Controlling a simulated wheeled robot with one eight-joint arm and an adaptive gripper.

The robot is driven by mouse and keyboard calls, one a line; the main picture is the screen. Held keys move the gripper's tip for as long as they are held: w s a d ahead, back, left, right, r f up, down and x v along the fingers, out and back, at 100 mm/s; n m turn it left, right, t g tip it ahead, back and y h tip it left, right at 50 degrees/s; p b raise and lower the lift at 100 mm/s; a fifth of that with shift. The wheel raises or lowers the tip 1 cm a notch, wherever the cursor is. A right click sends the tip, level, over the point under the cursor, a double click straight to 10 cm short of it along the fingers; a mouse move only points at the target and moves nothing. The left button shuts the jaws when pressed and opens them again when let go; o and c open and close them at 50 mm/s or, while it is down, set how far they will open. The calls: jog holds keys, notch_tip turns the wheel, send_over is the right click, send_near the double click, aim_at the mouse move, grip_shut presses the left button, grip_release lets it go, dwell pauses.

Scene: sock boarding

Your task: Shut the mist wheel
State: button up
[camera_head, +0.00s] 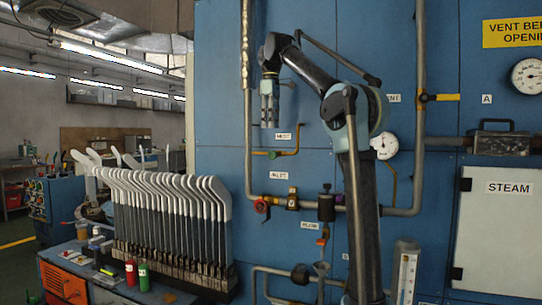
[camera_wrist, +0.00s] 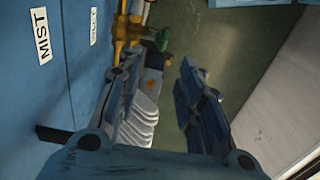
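A MIST label (camera_head: 283,136) is on the blue panel; it also shows in the wrist view (camera_wrist: 42,35). Just below it, a small green valve wheel (camera_head: 273,154) sits on a thin yellow pipe (camera_head: 290,152); I take it to be the mist wheel. In the wrist view, brass-coloured pipework (camera_wrist: 122,35) shows at the top, partly behind a finger. My gripper (camera_head: 269,120) points down in front of the panel, above the green wheel and apart from it. In the wrist view my gripper (camera_wrist: 160,65) has its fingers apart with nothing between them.
A red wheel (camera_head: 262,207) is below the INLET label (camera_head: 279,175). Grey pipes (camera_head: 249,130) run up the panel. White sock boards (camera_head: 180,195) stand in a row at lower left, beside red (camera_head: 131,272) and green (camera_head: 144,276) cylinders. A STEAM door (camera_head: 498,230) is at right.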

aim_at(271, 152)
notch_tip(271, 152, down, 12)
jog(key=shift+f, duration=0.1)
dwell(0.5)
grip_shut()
